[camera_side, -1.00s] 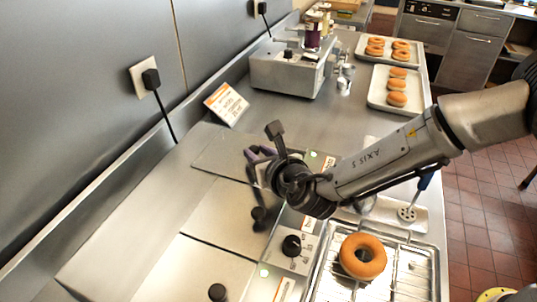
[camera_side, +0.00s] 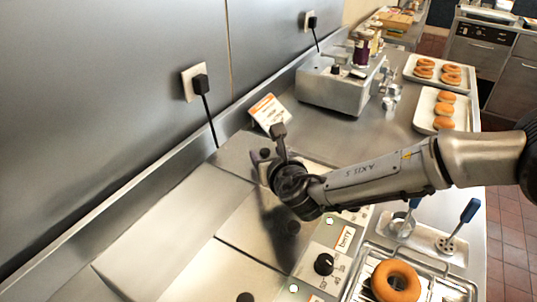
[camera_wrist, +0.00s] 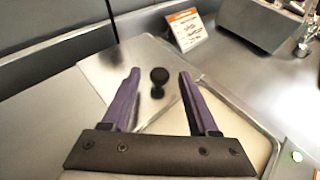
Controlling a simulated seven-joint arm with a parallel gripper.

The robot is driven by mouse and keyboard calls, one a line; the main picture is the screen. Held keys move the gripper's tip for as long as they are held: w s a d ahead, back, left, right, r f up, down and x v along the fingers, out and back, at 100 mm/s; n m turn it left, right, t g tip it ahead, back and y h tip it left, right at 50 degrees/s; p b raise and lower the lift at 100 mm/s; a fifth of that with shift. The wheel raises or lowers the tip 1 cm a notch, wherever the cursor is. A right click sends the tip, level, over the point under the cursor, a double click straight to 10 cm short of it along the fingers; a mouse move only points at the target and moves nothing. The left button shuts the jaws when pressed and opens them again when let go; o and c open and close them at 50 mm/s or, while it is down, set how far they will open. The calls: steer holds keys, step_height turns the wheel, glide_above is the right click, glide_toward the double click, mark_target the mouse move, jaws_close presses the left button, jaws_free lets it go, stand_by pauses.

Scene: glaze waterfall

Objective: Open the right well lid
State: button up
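My gripper (camera_wrist: 160,72) has two purple fingers, spread apart with a clear gap on both sides of a black knob (camera_wrist: 158,88). The knob stands on the right well lid (camera_wrist: 110,78), a flat metal plate; whether it is level with the fingertips or beyond them I cannot tell. In the wrist view a pale cream area (camera_wrist: 232,128) with a metal rim shows beside the lid, which looks like the well uncovered. In the side view the right lid's knob (camera_side: 265,153) shows just left of my wrist, and the fingers are mostly hidden.
Other lids have black knobs (camera_side: 291,228), (camera_side: 245,298). A control dial (camera_side: 324,264) and a rack with a donut (camera_side: 396,281) lie to the right. A sign (camera_side: 268,110) and a metal machine (camera_side: 340,86) stand behind. Trays of donuts (camera_side: 436,123) are farther back.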

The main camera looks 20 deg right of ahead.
steer(key=v, duration=1.3)
steer(key=shift+s+r, duration=0.15)
steer(key=shift+s, duration=0.2)
steer(key=w+d+r+m+h, duration=0.1)
steer(key=d+r+m+h, duration=0.2)
steer(key=d, duration=0.5)
steer(key=w+d+r+m+g, duration=0.1)
steer(key=w+d+r+m, duration=0.1)
steer(key=d+r, duration=0.35)
steer(key=w+d+r+m+h, duration=0.1)
steer(key=d+r+m+h, duration=0.15)
steer(key=d, duration=0.75)
steer(key=s+d+r+m+g+h, duration=0.1)
steer(key=s+d+m+g, duration=0.1)
steer(key=s+d+m, duration=0.4)
steer(key=s+d+m+g, duration=0.1)
steer(key=s+d+m, duration=0.2)
steer(key=d, duration=0.5)
steer(key=s+d+f+m+g+y, duration=0.1)
steer(key=s+d+f+m+g, duration=0.15)
steer(key=s+m, duration=0.45)
steer(key=s+d+f+m+g+y, duration=0.1)
steer(key=s+d+f+m+y, duration=0.15)
steer(key=s+m, duration=0.5)
steer(key=s+a+f+m+y, duration=0.3)
steer(key=s+a+f+m, duration=0.2)
steer(key=a, duration=0.1)
steer(key=shift+s+a+f, duration=0.35)
steer(key=shift+s, duration=0.05)
